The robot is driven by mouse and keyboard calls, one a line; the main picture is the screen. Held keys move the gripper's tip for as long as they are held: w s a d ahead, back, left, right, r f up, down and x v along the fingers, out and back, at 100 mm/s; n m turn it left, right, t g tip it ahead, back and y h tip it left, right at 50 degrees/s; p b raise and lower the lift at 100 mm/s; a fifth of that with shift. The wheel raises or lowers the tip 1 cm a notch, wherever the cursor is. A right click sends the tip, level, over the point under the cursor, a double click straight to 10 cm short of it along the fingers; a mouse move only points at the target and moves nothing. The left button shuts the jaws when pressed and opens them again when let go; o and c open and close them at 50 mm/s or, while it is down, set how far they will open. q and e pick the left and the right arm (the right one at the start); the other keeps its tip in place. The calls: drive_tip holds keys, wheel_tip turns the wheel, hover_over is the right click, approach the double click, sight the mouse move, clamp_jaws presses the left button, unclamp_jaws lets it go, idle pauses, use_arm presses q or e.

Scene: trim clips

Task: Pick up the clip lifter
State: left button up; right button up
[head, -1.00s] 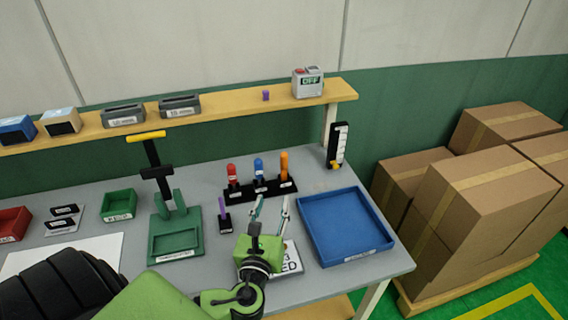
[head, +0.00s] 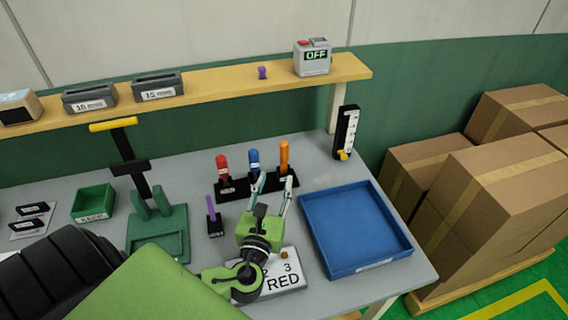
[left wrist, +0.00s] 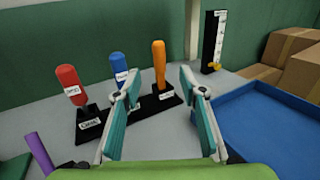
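Several upright handled tools stand at the back of the bench: a red one (head: 222,166), a blue one (head: 254,161) and an orange one (head: 284,157) in a black rack (head: 236,187), and a purple one (head: 212,208) in a small black holder. Their labels are too small to read, so I cannot tell which is the clip lifter. My left gripper (head: 273,187) is open and empty, pointing at the rack. In the left wrist view its fingers (left wrist: 160,92) are spread, with the orange handle (left wrist: 159,65) beyond and between them, apart from both.
A blue tray (head: 398,249) lies right of my left gripper. A white card reading RED (head: 284,283) lies under the arm. A green stand (head: 180,246) with a yellow-handled lever is at left. A black gauge (head: 346,132) stands behind the tray.

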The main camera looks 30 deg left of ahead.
sight(283, 159)
use_arm(q)
drive_tip(key=w+a+f+b, duration=0.1)
drive_tip(key=w, duration=0.1)
drive_tip(key=w+a+f+b, duration=0.1)
drive_tip(key=w+b, duration=0.1)
drive_tip(key=w, duration=0.1)
drive_tip(key=w+a+f+b, duration=0.1)
drive_tip(key=w, duration=0.2)
drive_tip(key=shift+w+a+f, duration=0.1)
drive_tip(key=shift+a, duration=0.15)
drive_tip(key=b+x, duration=0.3)
drive_tip(key=x, duration=0.2)
drive_tip(key=shift+a+f, duration=0.1)
drive_tip(key=shift+f, duration=0.05)
drive_tip(key=shift+w, duration=0.1)
drive_tip(key=shift+c, duration=0.7)
clamp_jaws()
